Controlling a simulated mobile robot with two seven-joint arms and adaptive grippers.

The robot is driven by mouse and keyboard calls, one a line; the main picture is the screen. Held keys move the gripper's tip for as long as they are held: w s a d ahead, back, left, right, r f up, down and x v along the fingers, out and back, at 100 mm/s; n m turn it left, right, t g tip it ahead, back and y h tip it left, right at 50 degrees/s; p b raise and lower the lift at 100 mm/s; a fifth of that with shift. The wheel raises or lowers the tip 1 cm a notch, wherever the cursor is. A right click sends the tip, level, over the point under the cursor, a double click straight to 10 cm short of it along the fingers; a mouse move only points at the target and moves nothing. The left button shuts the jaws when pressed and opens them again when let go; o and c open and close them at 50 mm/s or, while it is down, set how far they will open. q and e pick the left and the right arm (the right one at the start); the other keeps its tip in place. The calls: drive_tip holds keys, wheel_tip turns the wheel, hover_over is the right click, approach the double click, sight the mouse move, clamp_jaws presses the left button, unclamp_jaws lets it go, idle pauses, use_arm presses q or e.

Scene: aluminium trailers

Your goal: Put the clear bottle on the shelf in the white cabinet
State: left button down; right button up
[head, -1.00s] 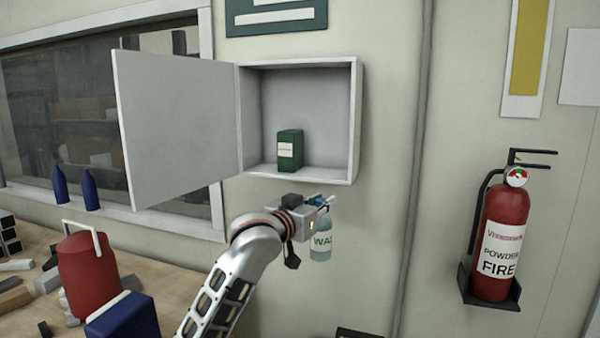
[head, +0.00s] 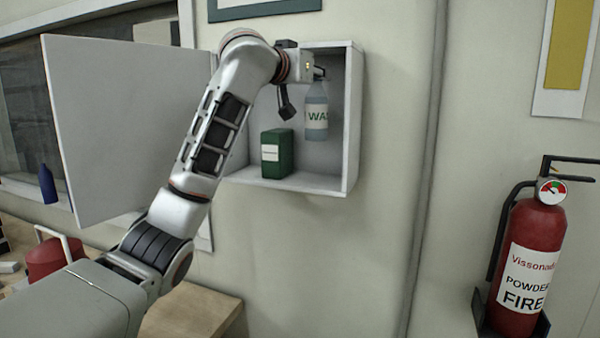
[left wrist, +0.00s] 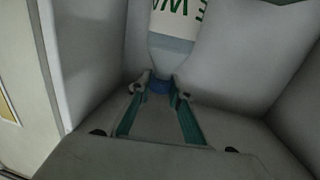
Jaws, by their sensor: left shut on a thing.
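The clear bottle (head: 317,112), with a white label and green letters, hangs upright in my left gripper (head: 320,73). The gripper is shut on its neck near the blue cap, as the left wrist view shows with the bottle (left wrist: 176,48) and the gripper (left wrist: 161,92). The white cabinet (head: 352,120) is open, and the bottle is at its right half, in front of or inside the opening. Its base is above the shelf floor (head: 312,181), with a gap between them. My right gripper is not in view.
A dark green box (head: 277,153) stands on the cabinet floor, left of the bottle. The cabinet door (head: 120,120) is swung open to the left, behind my arm. A fire extinguisher (head: 528,260) is mounted on the wall at right. The cabinet floor right of the box is clear.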

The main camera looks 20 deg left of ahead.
sight(311, 118)
use_arm(q)
drive_tip(key=shift+w+f, duration=0.1)
drive_tip(key=shift+w, duration=0.2)
drive_tip(key=f, duration=0.5)
drive_tip(key=shift+s+a, duration=0.1)
drive_tip(key=shift+s, duration=0.2)
drive_tip(key=shift+w+f, duration=0.15)
drive_tip(key=shift+f, duration=0.45)
wheel_tip(311, 118, down, 3)
drive_tip(key=shift+f+p, duration=0.2)
drive_tip(key=shift+p, duration=0.15)
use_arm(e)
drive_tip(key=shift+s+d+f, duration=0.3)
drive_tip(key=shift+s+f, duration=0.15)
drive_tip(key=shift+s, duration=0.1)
use_arm(q)
drive_tip(key=c, duration=1.8)
unclamp_jaws()
drive_tip(key=shift+f, duration=0.15)
drive_tip(key=shift+c, duration=0.2)
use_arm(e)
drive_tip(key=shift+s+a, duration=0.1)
